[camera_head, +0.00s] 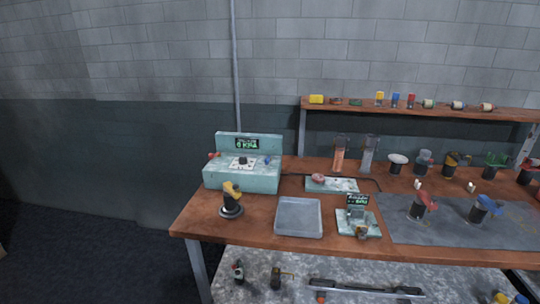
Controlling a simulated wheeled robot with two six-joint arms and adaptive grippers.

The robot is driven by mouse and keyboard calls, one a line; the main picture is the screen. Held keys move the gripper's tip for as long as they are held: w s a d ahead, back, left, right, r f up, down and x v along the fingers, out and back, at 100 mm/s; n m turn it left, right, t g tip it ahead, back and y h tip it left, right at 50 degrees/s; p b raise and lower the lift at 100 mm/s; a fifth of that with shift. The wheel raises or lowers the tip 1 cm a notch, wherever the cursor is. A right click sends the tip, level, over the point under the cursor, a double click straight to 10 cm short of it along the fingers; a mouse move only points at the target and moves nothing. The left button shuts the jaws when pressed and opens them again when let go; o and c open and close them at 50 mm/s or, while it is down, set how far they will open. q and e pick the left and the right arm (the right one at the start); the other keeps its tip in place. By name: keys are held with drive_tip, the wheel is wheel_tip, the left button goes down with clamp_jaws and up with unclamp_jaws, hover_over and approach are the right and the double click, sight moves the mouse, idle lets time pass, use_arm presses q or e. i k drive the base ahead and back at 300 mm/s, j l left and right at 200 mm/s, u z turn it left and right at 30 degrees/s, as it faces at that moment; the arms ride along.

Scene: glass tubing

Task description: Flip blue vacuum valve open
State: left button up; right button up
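A teal bench unit (241,179) with a dark label panel showing green text stands at the left end of the wooden table. A small blue piece (267,160) sits on the right of its top, and a small red piece (214,156) on its left. The blue piece may be the blue vacuum valve; it is too small to tell whether it is open or closed. Another blue-topped device (484,208) stands on the grey mat at the right. Neither of my grippers shows in this view.
The wooden table (190,222) also holds a yellow-topped device (231,198), an empty grey tray (299,217), a small teal stand (358,222) and a red-topped device (421,206). Two clear cylinders (339,153) stand behind. A raised shelf (350,107) carries small coloured items.

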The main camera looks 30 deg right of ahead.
sight(267, 160)
drive_tip(key=z, duration=1)
